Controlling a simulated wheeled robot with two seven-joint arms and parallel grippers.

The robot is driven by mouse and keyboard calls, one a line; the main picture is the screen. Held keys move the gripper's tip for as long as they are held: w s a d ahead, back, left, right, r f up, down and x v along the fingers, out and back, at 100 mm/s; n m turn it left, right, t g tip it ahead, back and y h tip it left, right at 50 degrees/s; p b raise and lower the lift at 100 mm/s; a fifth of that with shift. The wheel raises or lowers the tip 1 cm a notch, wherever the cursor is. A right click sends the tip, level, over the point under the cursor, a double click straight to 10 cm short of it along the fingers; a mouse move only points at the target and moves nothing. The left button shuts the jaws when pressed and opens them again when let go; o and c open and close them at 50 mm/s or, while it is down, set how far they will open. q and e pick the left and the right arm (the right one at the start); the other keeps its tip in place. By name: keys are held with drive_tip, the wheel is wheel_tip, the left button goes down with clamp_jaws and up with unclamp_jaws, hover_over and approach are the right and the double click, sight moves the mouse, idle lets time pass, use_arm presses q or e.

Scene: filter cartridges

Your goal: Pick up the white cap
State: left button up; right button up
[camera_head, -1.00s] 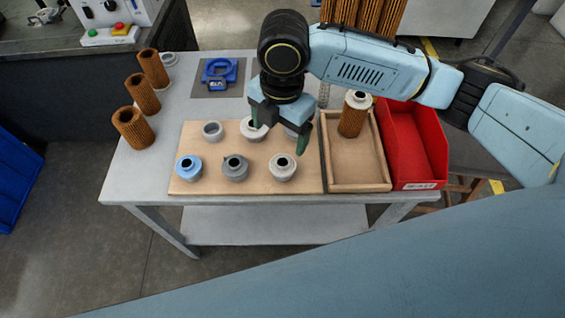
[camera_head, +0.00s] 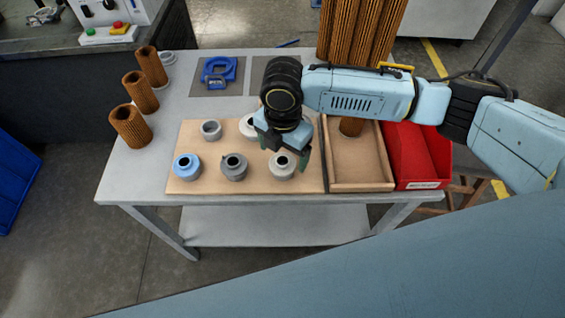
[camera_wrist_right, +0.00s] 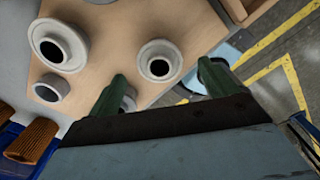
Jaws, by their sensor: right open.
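A white cap (camera_head: 282,167) with a dark centre hole stands at the front right of the wooden board (camera_head: 310,184). My right gripper (camera_head: 283,152) is open just above and behind it, its green fingers pointing down. In the wrist view a pale cap (camera_wrist_right: 158,63) shows between the two fingertips (camera_wrist_right: 162,76), and nothing is visibly held. A second white cap (camera_head: 247,126) stands in the back row, partly hidden by my right gripper. My left gripper is out of view.
A dark grey cap (camera_head: 233,167), a blue cap (camera_head: 187,166) and a smaller grey cap (camera_head: 210,130) share the board. A wooden tray (camera_head: 360,186) and a red bin (camera_head: 415,165) stand to the right. Brown filters (camera_head: 129,125) stand at the left.

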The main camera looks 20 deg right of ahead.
sight(282, 163)
wheel_tip(282, 163, down, 3)
drive_tip(key=shift+r, duration=0.15)
drive_tip(key=shift+c, duration=0.4)
drive_tip(key=c, duration=1)
drive_tip(key=shift+r, duration=0.15)
